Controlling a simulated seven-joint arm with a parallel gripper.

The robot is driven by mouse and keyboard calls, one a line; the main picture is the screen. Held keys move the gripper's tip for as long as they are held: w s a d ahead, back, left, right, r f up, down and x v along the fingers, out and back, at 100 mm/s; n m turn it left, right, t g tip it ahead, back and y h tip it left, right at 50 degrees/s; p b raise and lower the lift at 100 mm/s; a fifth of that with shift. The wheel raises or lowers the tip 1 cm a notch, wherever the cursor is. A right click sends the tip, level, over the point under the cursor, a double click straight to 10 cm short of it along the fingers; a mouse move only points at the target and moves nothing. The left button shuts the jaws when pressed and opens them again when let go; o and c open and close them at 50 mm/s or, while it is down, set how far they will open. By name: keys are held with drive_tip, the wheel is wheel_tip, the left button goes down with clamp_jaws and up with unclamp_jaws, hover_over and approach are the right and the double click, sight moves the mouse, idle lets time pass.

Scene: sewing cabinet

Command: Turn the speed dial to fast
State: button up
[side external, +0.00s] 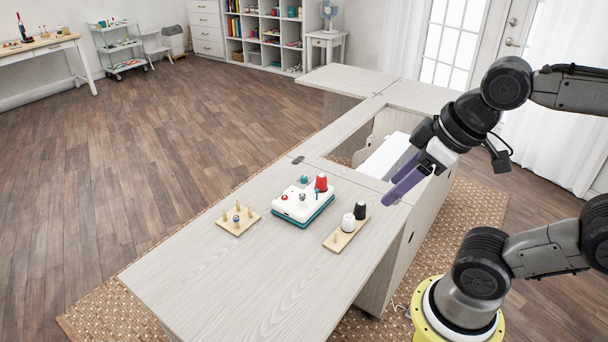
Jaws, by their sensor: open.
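A white box with a teal base (303,204) sits on the cabinet top. It carries a red thread spool (321,184), a small red knob (284,197), a grey knob (302,197) and small teal parts (304,179). I cannot tell which of these is the speed dial, and any marks or pointer are too small to read. My gripper (389,191) has two purple fingers, apart and empty. It is in the air to the right of the box, pointing down and left, touching nothing I can see.
A wooden stand with a white and a black spool (360,210) is right of the box. A pegged board (238,221) is left of it. The cabinet top (215,280) is bare in front. An open well with a white machine (388,155) lies behind.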

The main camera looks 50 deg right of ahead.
drive_tip(key=w+d+r+n+g, duration=0.1)
drive_tip(key=w+d+r+n, duration=0.1)
drive_tip(key=w+r, duration=0.5)
drive_tip(key=w+d+r+n, duration=0.2)
drive_tip(key=w+r, duration=0.2)
drive_tip(key=w, duration=0.6)
drive_tip(key=g, duration=0.5)
hover_over(304, 177)
wheel_tip(304, 177, down, 24)
drive_tip(key=shift+m, duration=0.3)
wheel_tip(304, 177, down, 14)
drive_tip(key=shift+w+d+r, duration=0.1)
clamp_jaws()
